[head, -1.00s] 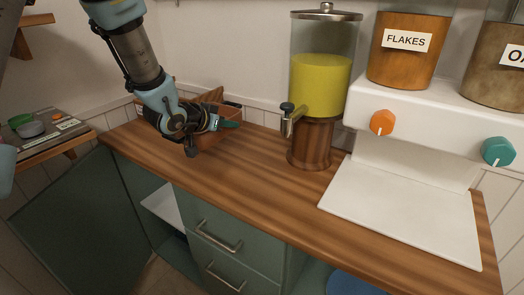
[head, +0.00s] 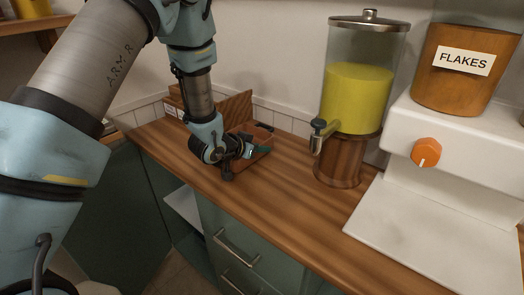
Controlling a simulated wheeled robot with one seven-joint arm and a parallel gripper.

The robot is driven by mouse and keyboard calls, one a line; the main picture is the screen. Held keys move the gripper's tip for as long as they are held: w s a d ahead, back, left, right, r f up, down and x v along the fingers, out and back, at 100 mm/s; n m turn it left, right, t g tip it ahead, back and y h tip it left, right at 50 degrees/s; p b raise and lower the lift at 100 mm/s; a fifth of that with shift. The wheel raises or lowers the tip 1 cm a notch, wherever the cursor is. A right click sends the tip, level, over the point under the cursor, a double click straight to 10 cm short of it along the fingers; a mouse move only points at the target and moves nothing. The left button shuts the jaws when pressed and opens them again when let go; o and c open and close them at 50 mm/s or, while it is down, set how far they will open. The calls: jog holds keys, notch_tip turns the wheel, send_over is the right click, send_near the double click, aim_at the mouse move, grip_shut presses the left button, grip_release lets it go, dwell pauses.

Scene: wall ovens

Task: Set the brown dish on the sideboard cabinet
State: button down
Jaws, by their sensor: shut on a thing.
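The brown dish (head: 259,133) is a small square reddish-brown dish with raised sides, partly hidden by my gripper. It is over the far left part of the wooden top of the green sideboard cabinet (head: 275,210). My gripper (head: 262,151) reaches it from the left and front and is shut on its near side. The dish looks about level. I cannot tell whether its underside touches the wood or hangs slightly above it.
A wooden box (head: 226,108) stands behind the dish by the wall. A yellow-filled dispenser (head: 355,100) with a tap stands to the right. A white cereal stand (head: 455,165) with a FLAKES jar (head: 463,65) is farther right. The wood in front of the dispenser is clear.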

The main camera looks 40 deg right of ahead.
jog(key=shift+f, duration=0.7)
jog(key=shift+f, duration=0.1)
jog(key=shift+f, duration=0.15)
jog(key=c, duration=1)
grip_release()
